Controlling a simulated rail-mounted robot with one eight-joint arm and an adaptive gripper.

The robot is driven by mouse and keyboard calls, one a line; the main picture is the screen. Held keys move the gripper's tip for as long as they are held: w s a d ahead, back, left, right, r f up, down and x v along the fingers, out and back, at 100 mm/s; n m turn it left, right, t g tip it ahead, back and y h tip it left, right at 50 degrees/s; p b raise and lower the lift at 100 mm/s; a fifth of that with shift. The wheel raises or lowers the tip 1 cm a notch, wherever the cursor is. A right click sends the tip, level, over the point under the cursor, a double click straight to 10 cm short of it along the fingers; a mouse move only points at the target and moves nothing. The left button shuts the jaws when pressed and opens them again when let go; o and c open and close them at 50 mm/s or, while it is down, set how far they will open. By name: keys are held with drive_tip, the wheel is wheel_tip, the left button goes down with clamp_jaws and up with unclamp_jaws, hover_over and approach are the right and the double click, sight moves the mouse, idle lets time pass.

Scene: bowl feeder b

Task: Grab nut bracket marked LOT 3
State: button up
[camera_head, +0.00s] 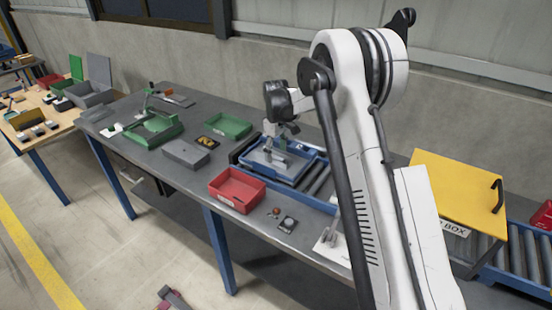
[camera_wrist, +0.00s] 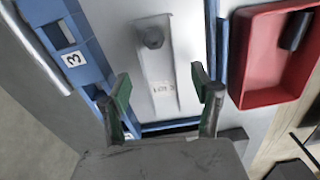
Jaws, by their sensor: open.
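The nut bracket (camera_wrist: 158,62) is a pale grey metal strip with a dark nut near its upper end in the wrist view. It lies on the light floor of a blue tray (camera_wrist: 90,48). A small marking near its lower end looks like a lot label, but is too blurred to read surely. My gripper (camera_wrist: 166,93) is open, its green-padded fingers on either side of the bracket's lower end, apart from it. I cannot tell the height gap. In the head view my gripper (camera_head: 280,138) hangs over the blue tray (camera_head: 291,180).
The blue tray bears a tag "3" (camera_wrist: 74,59). A red bin (camera_head: 237,191) stands beside the tray, with a green bin (camera_head: 228,126) and a grey box (camera_head: 186,153) further left. A yellow panel (camera_head: 458,188) stands at the right.

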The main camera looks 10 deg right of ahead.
drive_tip(key=shift+f, duration=0.8)
drive_tip(key=c, duration=1.3)
drive_tip(key=shift+r, duration=0.1)
